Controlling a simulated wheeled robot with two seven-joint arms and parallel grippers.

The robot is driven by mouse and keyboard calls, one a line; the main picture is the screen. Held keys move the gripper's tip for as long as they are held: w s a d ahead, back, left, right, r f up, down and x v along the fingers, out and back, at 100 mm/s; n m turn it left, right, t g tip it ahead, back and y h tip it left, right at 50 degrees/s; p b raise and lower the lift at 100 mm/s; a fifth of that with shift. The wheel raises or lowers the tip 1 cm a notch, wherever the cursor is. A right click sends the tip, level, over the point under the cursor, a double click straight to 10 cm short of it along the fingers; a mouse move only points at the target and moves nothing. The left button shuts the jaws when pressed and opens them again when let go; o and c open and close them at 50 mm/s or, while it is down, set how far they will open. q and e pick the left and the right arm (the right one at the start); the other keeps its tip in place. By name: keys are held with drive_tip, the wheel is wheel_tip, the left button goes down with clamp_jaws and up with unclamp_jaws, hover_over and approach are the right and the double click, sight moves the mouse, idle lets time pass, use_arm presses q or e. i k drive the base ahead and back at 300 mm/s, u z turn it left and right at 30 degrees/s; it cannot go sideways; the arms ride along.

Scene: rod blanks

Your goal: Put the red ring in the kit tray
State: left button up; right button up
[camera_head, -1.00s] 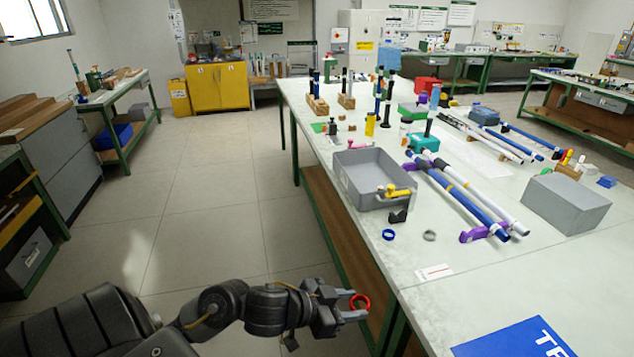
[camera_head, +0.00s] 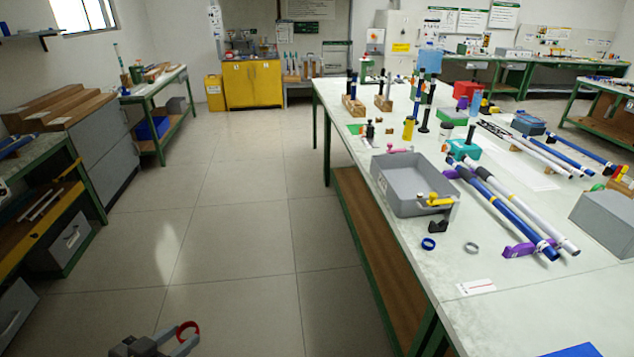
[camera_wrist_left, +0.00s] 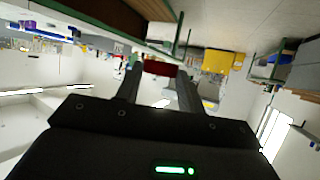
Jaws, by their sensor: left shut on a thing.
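My left gripper (camera_head: 178,339) is low in the head view, left of the long table and over the floor. It is shut on the red ring (camera_head: 189,330), which stands out at its fingertips. In the left wrist view the ring (camera_wrist_left: 160,68) shows as a dark red band between the two fingers (camera_wrist_left: 158,80). A grey open-topped tray (camera_head: 410,205), which looks like the kit tray, sits on the long table's left side, well away from the ring. Yellow and dark pieces lie at its front right corner. My right gripper is not in view.
The long table (camera_head: 410,262) carries a blue ring (camera_head: 428,244), a grey ring (camera_head: 471,247), blue and white rods (camera_head: 510,215) on purple supports and a grey box (camera_head: 604,220). Its left edge lies between my gripper and the tray. The floor (camera_head: 235,235) to its left is clear.

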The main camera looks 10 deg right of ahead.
sight(410, 181)
drive_tip(key=u, duration=0.05)
drive_tip(key=i, duration=2.85)
drive_tip(key=z, duration=3.65)
